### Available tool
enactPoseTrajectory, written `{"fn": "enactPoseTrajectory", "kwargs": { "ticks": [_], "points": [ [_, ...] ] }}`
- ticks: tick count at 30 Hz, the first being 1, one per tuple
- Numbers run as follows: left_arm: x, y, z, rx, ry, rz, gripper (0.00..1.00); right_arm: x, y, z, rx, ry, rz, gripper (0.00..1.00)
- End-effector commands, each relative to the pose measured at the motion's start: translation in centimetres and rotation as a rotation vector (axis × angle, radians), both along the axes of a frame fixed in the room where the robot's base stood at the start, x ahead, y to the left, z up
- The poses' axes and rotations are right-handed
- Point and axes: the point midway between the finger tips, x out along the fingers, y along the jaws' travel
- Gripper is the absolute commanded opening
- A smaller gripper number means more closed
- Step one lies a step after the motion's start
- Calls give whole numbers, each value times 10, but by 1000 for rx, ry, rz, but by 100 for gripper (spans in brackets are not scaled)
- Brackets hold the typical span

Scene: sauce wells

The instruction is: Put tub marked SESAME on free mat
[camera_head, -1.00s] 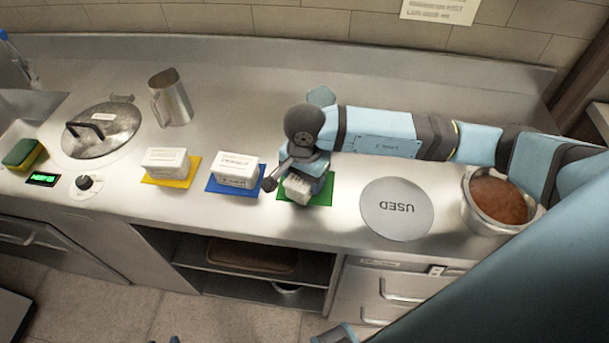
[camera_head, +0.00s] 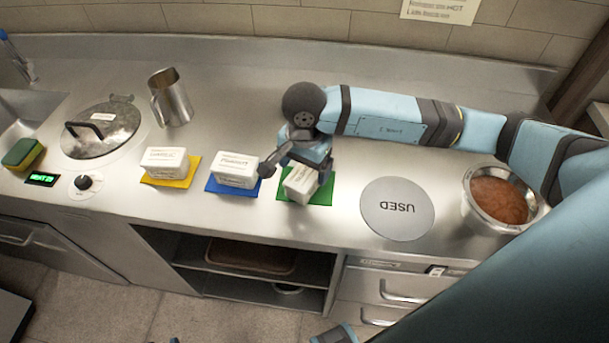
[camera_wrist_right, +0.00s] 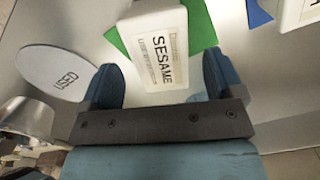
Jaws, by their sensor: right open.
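The white tub marked SESAME (camera_wrist_right: 158,50) lies on the green mat (camera_wrist_right: 201,27) in the right wrist view. In the head view the same tub (camera_head: 300,184) sits on the green mat (camera_head: 322,192), partly covered by my right gripper (camera_head: 293,165). In the wrist view my right gripper (camera_wrist_right: 158,88) is open, its fingers apart on either side of the tub's near end, with gaps visible. A white tub (camera_head: 236,170) is on the blue mat (camera_head: 214,185), and another white tub (camera_head: 165,162) is on the yellow mat (camera_head: 190,172). My left gripper does not show.
A round grey disc marked USED (camera_head: 397,208) lies right of the green mat. A pot of brown sauce (camera_head: 499,197) stands at the right under my arm. A metal jug (camera_head: 170,98) and a lidded well (camera_head: 101,130) are at the left.

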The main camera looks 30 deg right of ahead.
Motion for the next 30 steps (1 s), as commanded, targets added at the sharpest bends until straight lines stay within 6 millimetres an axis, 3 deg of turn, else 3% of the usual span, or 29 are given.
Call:
{"fn": "enactPoseTrajectory", "kwargs": {
  "ticks": [6, 12, 30],
  "points": [
    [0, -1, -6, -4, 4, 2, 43, 1, 0, 47, 0, -4, 2, 87],
    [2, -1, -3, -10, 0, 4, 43, 0, 0, 73, -1, -1, 1, 87],
    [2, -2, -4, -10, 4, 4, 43, 0, 0, 79, -1, 1, 0, 87]
  ]
}}
